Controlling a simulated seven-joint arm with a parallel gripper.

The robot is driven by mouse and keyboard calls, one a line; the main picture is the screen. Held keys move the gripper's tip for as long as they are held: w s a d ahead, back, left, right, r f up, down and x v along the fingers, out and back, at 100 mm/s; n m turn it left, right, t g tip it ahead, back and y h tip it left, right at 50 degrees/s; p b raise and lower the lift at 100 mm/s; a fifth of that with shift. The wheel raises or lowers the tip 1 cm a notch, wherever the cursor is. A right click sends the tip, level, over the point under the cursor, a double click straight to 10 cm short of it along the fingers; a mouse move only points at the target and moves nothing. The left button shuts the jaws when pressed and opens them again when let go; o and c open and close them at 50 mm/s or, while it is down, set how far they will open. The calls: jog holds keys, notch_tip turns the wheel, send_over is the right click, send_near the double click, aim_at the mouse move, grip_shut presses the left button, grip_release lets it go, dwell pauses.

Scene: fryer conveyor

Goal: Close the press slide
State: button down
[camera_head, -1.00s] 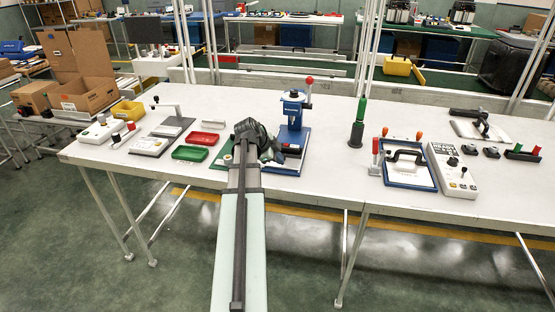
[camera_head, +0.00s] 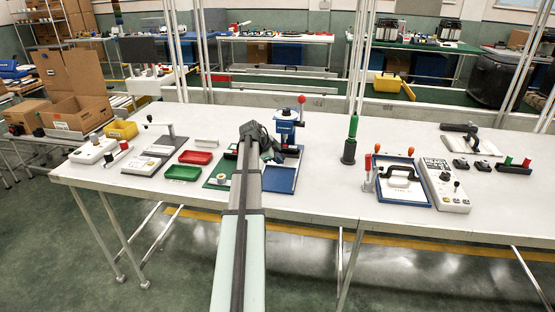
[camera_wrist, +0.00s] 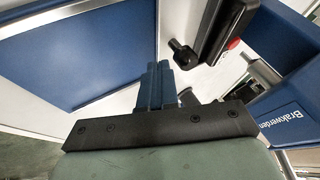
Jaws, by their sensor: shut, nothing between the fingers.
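The blue press (camera_head: 287,130) stands upright on the table, with a red ball (camera_head: 301,99) on its lever. A blue base plate (camera_head: 281,180) lies in front of it. My gripper (camera_head: 274,152) is at the press's left side, and its fingertips are mostly hidden behind my own arm in the head view. In the wrist view my gripper (camera_wrist: 158,68) is shut with nothing between its fingers. The blue plate fills the upper left there, and a lettered blue body (camera_wrist: 284,118) is at the right. I cannot tell clearly which part is the slide or its position.
A black handle with a red spot (camera_wrist: 224,28) and a black knob (camera_wrist: 181,49) are close ahead of the fingers. Red (camera_head: 195,157) and green (camera_head: 182,173) trays lie left of my arm. A green-handled tool (camera_head: 351,138) stands right, with clear table between.

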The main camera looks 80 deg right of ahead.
jog(key=a, duration=0.3)
jog(key=shift+a, duration=0.2)
jog(key=v, duration=1)
jog(key=shift+d, duration=0.15)
